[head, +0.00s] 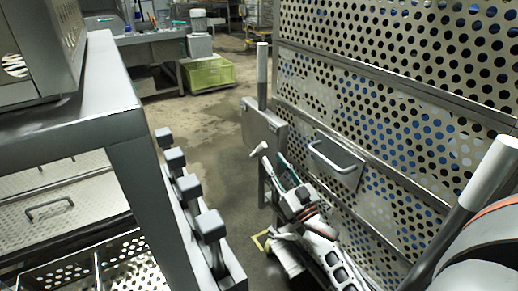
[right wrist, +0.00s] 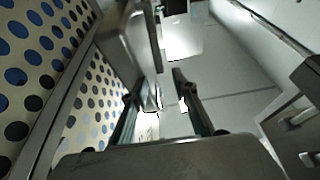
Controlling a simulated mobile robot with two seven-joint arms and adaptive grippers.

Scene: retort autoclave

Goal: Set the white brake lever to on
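The white brake lever (head: 259,149) shows in the head view as a short pale handle below the grey box on the perforated cart's near corner. My right gripper (head: 284,172) is just beside its lower part; its fingers partly hide the shaft. In the right wrist view the two dark fingers (right wrist: 157,90) stand apart, so the gripper is open. A small pale piece shows between them, but I cannot tell whether it is the lever. The lever's pivot is hidden. My left gripper is not in view.
The perforated cart (head: 345,85) with its bar handle (head: 335,157) fills the right side. A grey frame (head: 130,125) with several grey-knobbed levers (head: 187,187) stands at left. A yellow-green crate (head: 208,74) is at the back. The floor (head: 215,125) between is clear.

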